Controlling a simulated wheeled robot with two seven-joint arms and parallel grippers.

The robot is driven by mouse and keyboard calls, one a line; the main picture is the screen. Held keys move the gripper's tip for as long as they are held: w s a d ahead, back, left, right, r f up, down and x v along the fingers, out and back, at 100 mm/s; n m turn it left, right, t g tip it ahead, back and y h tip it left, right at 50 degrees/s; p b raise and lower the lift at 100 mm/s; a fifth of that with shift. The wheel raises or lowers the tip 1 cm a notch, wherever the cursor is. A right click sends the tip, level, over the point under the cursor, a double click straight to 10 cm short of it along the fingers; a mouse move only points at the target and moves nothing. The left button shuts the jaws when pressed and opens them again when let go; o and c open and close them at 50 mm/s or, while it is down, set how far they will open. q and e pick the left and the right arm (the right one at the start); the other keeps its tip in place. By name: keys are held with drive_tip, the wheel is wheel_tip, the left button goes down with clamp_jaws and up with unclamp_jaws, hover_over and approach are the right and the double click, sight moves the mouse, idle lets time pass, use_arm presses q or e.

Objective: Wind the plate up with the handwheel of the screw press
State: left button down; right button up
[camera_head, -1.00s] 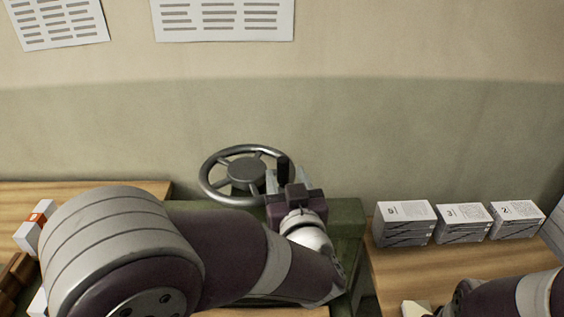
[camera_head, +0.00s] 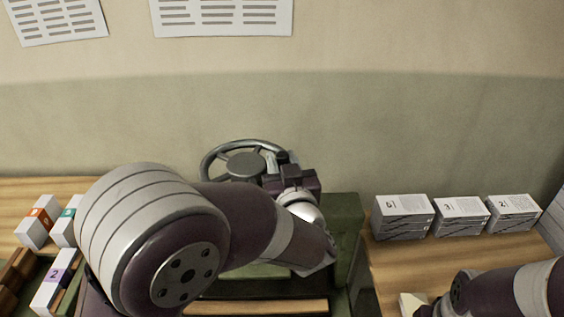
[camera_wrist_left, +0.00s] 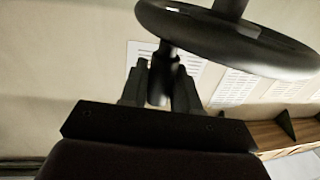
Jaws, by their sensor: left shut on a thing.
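The grey spoked handwheel (camera_head: 246,165) of the screw press stands above the green press frame (camera_head: 346,222), near the wall. My left gripper (camera_head: 283,172) is at the wheel's right side. In the left wrist view, my left fingers (camera_wrist_left: 160,88) are shut on the dark handle (camera_wrist_left: 163,70) that sticks out from the rim of the wheel (camera_wrist_left: 230,45). My left arm covers much of the press, and I cannot make out the plate. My right arm shows at the lower right, but its gripper fingers do not show.
Several stacks of white printed sheets (camera_head: 403,217) lie on the wooden table at the right. White boxes with coloured labels (camera_head: 38,222) stand at the left, by a brown wooden rack (camera_head: 15,272). Printed sheets (camera_head: 222,16) hang on the wall behind.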

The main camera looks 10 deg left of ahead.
use_arm(q)
drive_tip(key=shift+w, duration=0.1)
drive_tip(key=shift+w+d+r+n+g+y+p, duration=0.1)
drive_tip(key=shift+w+n+g+y+p, duration=0.3)
drive_tip(key=shift+y, duration=0.2)
drive_tip(key=shift+w+d+r+n+g+y+p, duration=0.15)
drive_tip(key=shift+n+g+y+p, duration=0.2)
drive_tip(key=shift+n+y, duration=0.2)
drive_tip(key=w+n+g+y+p, duration=0.2)
drive_tip(key=y, duration=0.1)
drive_tip(key=shift+d+n+g, duration=0.1)
drive_tip(key=shift+n+g, duration=0.15)
drive_tip(key=shift+g, duration=0.1)
drive_tip(key=shift+w+n+g+y+p, duration=0.5)
drive_tip(key=shift+w+n+g+y, duration=0.4)
drive_tip(key=shift+g+y, duration=0.2)
drive_tip(key=w+n+g, duration=0.1)
drive_tip(key=n+g+y, duration=0.1)
drive_tip(key=g, duration=0.1)
drive_tip(key=shift+w+a+f+y+p, duration=0.15)
drive_tip(key=shift+w+a+y+p, duration=0.1)
drive_tip(key=shift+w+a+p, duration=0.15)
drive_tip(key=shift+w+a, duration=0.3)
drive_tip(key=shift+w, duration=0.15)
drive_tip(key=shift+w+a, duration=0.25)
drive_tip(key=shift+w, duration=0.2)
